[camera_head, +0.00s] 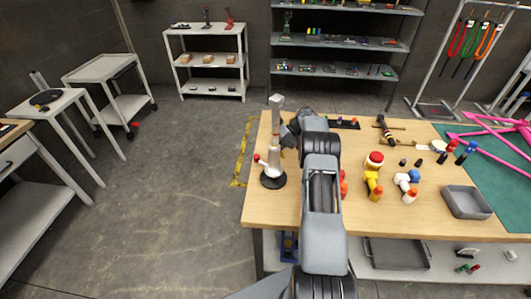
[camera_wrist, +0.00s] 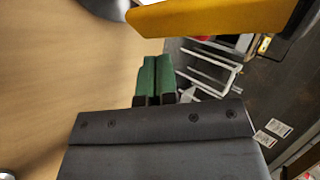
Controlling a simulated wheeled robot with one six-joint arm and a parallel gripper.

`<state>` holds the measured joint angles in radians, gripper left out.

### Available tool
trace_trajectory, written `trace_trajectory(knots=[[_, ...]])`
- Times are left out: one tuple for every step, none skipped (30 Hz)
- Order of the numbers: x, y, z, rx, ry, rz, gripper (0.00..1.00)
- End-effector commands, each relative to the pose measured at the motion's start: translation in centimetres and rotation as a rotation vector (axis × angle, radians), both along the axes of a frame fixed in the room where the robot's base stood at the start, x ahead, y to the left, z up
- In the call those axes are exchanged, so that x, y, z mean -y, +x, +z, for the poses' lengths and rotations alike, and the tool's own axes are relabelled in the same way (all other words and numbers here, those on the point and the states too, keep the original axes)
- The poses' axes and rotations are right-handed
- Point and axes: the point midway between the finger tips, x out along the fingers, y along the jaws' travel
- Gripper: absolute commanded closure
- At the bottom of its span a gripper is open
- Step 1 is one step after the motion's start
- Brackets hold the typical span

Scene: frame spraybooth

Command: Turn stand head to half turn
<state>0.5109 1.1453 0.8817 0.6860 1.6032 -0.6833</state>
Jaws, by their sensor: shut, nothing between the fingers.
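The stand (camera_head: 272,162) is at the left end of the wooden table in the head view. It has a black round base, a pale post, a red knob on its left and a pale head (camera_head: 277,102) at the top. The end of my arm is beside the upper post and partly covers it; contact cannot be told. My gripper (camera_wrist: 157,75) shows in the wrist view with its green fingers together and nothing between them. A yellow bar (camera_wrist: 215,18) crosses the top of that view; I cannot tell what it belongs to.
The table (camera_head: 265,215) also bears a yellow figure-like part with a red top (camera_head: 373,177), a white part with coloured ends (camera_head: 406,183), a grey tray (camera_head: 466,202) and a pink frame (camera_head: 495,138). Shelves stand behind.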

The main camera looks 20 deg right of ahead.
Motion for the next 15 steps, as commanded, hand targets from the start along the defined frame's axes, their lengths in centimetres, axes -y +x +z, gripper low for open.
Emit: trace_trajectory(knots=[[-0.7,-0.1,-0.3,-0.004,0.002,0.002,1.00],[-1.1,-0.1,-0.6,-0.003,0.001,0.002,1.00],[-1.7,-0.1,-0.4,-0.001,0.001,0.003,1.00],[-2.1,0.0,-0.4,-0.001,0.001,0.003,1.00],[-2.5,-0.1,-0.4,-0.001,0.001,0.001,1.00],[-2.9,-0.1,-0.4,-0.001,0.001,0.001,1.00],[-3.2,-0.1,-0.5,-0.001,0.001,0.001,1.00],[-3.5,-0.1,-0.5,-0.001,0.000,0.002,1.00],[-3.9,-0.1,-0.5,-0.001,0.001,0.002,1.00],[-4.1,-0.1,-0.6,-0.001,0.001,0.001,1.00],[-4.2,-0.1,-0.6,0.000,0.000,0.001,1.00],[-4.4,-0.1,-0.6,0.000,0.000,0.001,1.00],[-4.5,-0.1,-0.7,0.000,0.000,0.001,1.00],[-4.6,-0.1,-0.7,0.000,0.000,0.001,1.00],[-4.7,-0.1,-0.7,-0.001,0.000,0.001,1.00]])
